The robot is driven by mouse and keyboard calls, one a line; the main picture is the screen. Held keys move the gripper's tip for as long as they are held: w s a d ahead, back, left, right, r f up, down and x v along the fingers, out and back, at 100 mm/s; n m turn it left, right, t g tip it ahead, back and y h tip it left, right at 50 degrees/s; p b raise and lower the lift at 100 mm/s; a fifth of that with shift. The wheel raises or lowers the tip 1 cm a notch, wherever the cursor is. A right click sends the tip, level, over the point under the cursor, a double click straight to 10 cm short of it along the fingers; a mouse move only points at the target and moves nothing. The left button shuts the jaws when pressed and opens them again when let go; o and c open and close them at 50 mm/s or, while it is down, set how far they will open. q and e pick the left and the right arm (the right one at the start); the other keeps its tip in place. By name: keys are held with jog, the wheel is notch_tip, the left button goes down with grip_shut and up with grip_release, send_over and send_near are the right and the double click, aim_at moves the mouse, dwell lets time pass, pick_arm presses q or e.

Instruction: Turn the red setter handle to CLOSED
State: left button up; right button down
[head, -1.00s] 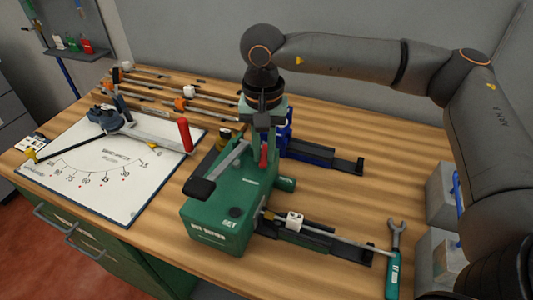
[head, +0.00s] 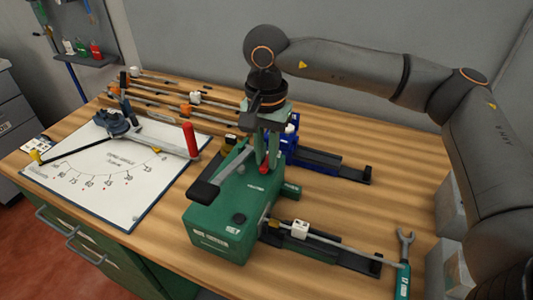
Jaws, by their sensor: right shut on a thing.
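The red setter handle (head: 264,168) stands on top of the green setter box (head: 225,222), at its far right side. Only a small red part shows below my right gripper (head: 267,157), which points straight down from above. Its fingers are shut on the handle and hide most of it. The box has a black-ended lever (head: 203,192) on its top left. Any lettering for the handle's position is too small to read. My left gripper is not in view.
A white angle board (head: 110,185) with another red-handled tool (head: 191,141) lies left of the box. A blue clamp (head: 291,138) stands behind, and a rail with a rod (head: 325,240) runs right. A wrench (head: 403,265) lies at the front right.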

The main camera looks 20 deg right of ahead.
aim_at(267, 162)
jog(key=c, duration=0.8)
grip_release()
jog(key=shift+r, duration=0.1)
notch_tip(267, 162, up, 12)
jog(key=shift+r, duration=0.2)
jog(key=shift+s, duration=0.1)
